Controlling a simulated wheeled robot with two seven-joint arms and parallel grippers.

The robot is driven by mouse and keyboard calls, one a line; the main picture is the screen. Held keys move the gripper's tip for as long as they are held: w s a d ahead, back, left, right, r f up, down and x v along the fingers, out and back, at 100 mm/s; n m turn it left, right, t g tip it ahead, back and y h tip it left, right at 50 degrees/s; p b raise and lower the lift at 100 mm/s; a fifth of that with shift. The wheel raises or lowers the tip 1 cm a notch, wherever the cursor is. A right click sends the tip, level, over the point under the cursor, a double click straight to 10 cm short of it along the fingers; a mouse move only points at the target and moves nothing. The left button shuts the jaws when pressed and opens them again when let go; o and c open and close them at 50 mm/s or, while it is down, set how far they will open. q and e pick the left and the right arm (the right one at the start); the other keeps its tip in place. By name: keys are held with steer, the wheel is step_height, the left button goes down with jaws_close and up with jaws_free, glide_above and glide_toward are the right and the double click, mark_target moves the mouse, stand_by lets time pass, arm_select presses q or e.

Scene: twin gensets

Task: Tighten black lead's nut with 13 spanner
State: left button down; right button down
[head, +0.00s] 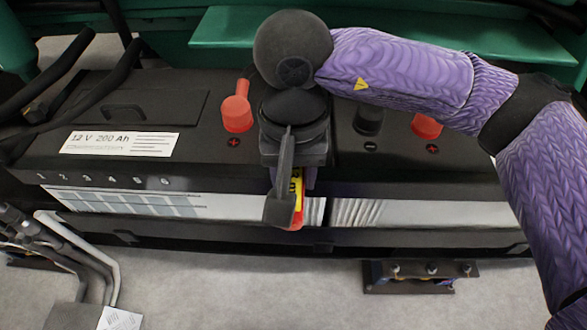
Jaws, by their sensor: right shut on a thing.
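My right gripper (290,200) points down at the front edge of the batteries, roughly in the middle of the view. It is shut on a yellow and red thing (298,190). Most of that thing is hidden by the fingers, so I cannot tell its shape or whether it is the 13 spanner. A black terminal cover (369,120) stands by a minus mark, right of my gripper. Black leads (95,85) run over the left end of the left battery. I cannot make out the black lead's nut. My left gripper is not in view.
The left battery (75,175) has a red terminal boot (237,112) close to my wrist. Another red boot (427,125) sits under my right arm. A green frame (225,27) is behind. Grey pipes (105,250) and a small terminal block (420,288) are in front, over grey floor.

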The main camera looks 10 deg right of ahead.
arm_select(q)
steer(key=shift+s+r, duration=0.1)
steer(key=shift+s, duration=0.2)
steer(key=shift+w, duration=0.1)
arm_select(e)
steer(key=shift+r+p, duration=0.5)
steer(key=shift+r, duration=0.45)
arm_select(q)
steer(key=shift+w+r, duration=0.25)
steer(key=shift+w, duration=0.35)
